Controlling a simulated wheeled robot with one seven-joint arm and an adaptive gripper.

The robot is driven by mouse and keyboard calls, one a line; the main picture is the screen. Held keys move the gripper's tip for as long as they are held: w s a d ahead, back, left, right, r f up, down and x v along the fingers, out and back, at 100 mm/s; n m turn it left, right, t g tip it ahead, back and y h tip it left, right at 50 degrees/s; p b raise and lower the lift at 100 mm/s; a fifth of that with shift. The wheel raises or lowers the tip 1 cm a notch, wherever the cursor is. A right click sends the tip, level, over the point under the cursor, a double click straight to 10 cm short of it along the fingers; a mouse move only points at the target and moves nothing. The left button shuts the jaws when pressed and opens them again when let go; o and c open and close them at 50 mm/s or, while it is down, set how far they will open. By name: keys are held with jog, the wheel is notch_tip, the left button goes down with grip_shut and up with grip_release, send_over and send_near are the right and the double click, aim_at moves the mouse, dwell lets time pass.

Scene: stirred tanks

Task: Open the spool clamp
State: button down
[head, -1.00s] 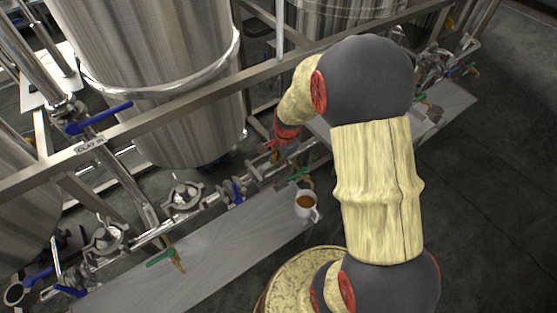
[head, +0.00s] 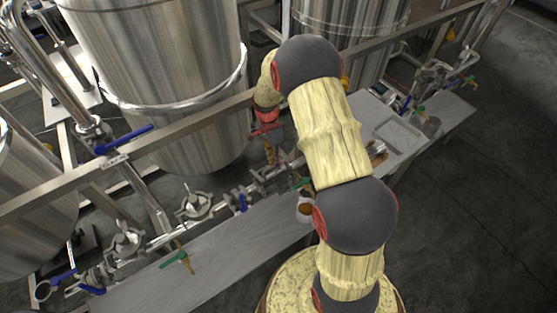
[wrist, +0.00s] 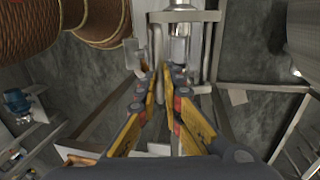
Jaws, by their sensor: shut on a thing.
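My gripper (head: 270,158) reaches down over the pipe run behind the grey bench in the head view. In the wrist view its two yellow fingers (wrist: 168,72) nearly meet at the tips, beside a steel pipe fitting (wrist: 180,45). It is shut on a small part at the spool clamp (head: 258,188). The held part is mostly hidden between the fingertips, so its shape and whether the clamp is open cannot be told.
A grey bench (head: 215,255) runs below the pipes, with a cup (head: 304,210) partly behind my arm. Green-handled (head: 172,258) and blue-handled valves line the pipes. Large steel tanks (head: 160,70) and a frame rail (head: 120,155) stand behind. Dark floor is clear at right.

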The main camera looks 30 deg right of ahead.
jog(key=w+p, duration=0.1)
jog(key=w, duration=0.7)
jog(key=shift+w+a+r+p, duration=0.15)
jog(key=shift+w+a+p, duration=0.1)
jog(key=shift+a+p, duration=0.1)
jog(key=shift+d, duration=0.1)
jog(key=c, duration=2.1)
grip_release()
jog(key=shift+o, duration=0.9)
jog(key=shift+w+d, duration=0.1)
jog(key=shift+w, duration=0.1)
jog(key=shift+w+r, duration=0.1)
jog(key=shift+r, duration=0.1)
jog(key=shift+w+r, duration=0.15)
